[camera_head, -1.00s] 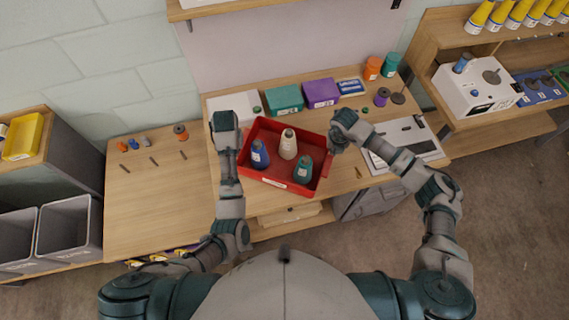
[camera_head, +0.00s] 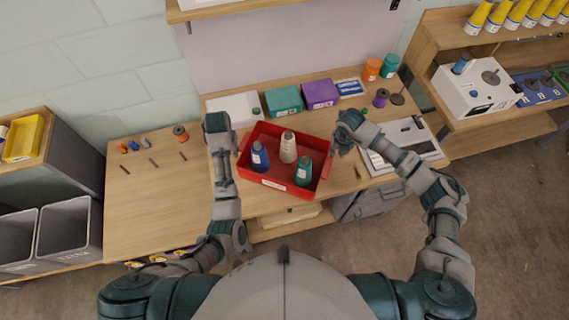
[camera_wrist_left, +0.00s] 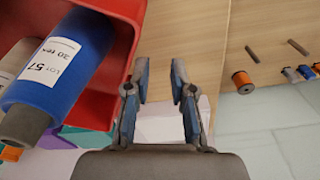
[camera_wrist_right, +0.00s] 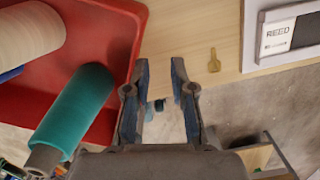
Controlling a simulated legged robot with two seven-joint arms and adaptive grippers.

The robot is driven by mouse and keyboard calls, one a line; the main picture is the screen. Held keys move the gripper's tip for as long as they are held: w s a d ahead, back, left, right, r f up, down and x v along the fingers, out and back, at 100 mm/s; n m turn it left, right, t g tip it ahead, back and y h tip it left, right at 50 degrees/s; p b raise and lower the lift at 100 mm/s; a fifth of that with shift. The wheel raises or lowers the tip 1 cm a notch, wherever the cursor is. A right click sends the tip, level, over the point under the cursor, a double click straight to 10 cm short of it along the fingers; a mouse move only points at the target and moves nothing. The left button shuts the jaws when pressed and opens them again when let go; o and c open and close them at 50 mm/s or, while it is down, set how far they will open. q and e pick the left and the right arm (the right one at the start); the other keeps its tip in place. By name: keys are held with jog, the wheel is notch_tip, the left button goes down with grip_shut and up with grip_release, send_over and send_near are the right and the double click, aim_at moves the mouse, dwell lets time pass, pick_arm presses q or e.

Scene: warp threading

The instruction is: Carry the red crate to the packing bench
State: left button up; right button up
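The red crate (camera_head: 275,184) sits on the wooden bench (camera_head: 255,213) near its front edge. It holds a blue cone (camera_head: 259,157), a cream cone (camera_head: 288,147) and a teal cone (camera_head: 303,171), all upright. My left gripper (camera_head: 219,133) is open beside the crate's left end; the left wrist view shows its fingers (camera_wrist_left: 159,78) apart, next to the red wall, with nothing between them. My right gripper (camera_head: 344,137) is open beside the crate's right end; its fingers (camera_wrist_right: 160,76) are apart and empty in the right wrist view. I cannot tell which surface is the packing bench.
Teal (camera_head: 283,100) and purple (camera_head: 320,94) boxes stand behind the crate. A grey-white device (camera_head: 408,143) lies to its right. A lower wooden table (camera_head: 140,210) on the left is mostly clear. Grey bins (camera_head: 66,228) stand further left. A shelf unit (camera_head: 436,55) stands at right.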

jog(key=shift+d, duration=0.1)
notch_tip(320, 180, up, 12)
jog(key=s, duration=0.1)
jog(key=shift+f, duration=0.1)
dwell(0.3)
